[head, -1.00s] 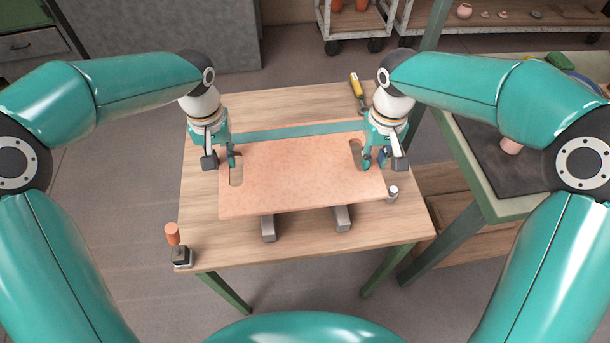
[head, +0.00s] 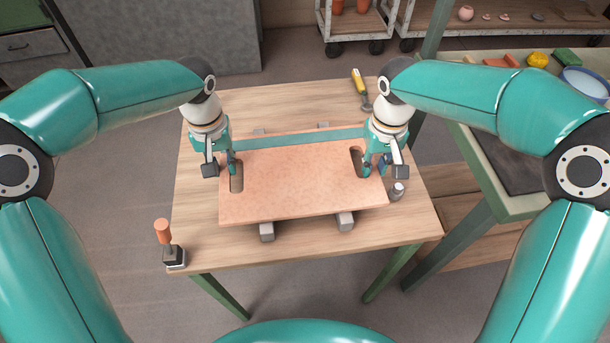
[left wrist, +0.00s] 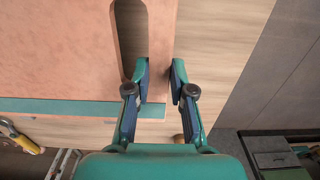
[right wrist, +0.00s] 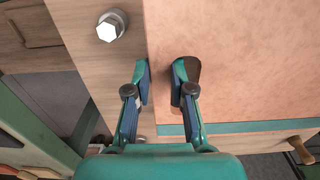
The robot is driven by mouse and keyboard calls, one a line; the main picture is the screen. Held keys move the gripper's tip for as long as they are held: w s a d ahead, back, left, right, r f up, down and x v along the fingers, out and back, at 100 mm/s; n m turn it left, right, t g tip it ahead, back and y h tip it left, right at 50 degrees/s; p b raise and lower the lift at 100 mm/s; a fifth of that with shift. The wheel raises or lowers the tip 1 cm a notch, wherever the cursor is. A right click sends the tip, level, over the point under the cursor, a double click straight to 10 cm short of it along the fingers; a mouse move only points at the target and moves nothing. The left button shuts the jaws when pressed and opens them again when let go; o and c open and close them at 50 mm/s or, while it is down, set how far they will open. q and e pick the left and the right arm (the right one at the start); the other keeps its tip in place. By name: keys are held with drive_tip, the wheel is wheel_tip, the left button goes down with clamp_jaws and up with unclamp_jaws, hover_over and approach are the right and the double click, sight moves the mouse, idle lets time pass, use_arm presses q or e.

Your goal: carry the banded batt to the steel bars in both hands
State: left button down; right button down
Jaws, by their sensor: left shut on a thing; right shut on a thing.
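The banded batt (head: 290,185) is a flat pinkish board with a teal band (head: 300,140) along its far side and a slot near each short side. It lies over two grey steel bars; their near ends (head: 267,232) (head: 345,221) and far ends show past it. Whether it touches them I cannot tell. My left gripper (head: 234,167) is shut on the batt's left rim, one finger in the slot, as the left wrist view (left wrist: 159,78) shows. My right gripper (head: 372,165) is shut on the right rim at the other slot, also in the right wrist view (right wrist: 162,85).
The wooden table (head: 210,255) carries an orange-topped dark block (head: 173,256) at front left, a small metal piece (head: 397,190) close to the batt's right side, and a yellow-handled tool (head: 358,80) at the back. A green-edged bench (head: 490,205) stands right.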

use_arm(q)
drive_tip(key=c, duration=1.4)
unclamp_jaws()
drive_tip(key=shift+f, duration=0.2)
use_arm(e)
drive_tip(key=c, duration=1.4)
unclamp_jaws()
drive_tip(key=shift+f, duration=0.2)
use_arm(q)
drive_tip(key=o, duration=0.4)
drive_tip(key=shift+r, duration=0.1)
use_arm(e)
drive_tip(key=o, duration=0.4)
drive_tip(key=shift+r, duration=0.1)
drive_tip(key=shift+s, duration=0.1)
drive_tip(key=shift+r, duration=0.15)
use_arm(q)
wheel_tip(320, 180, up, 12)
use_arm(e)
wheel_tip(320, 180, up, 12)
drive_tip(key=shift+f, duration=0.2)
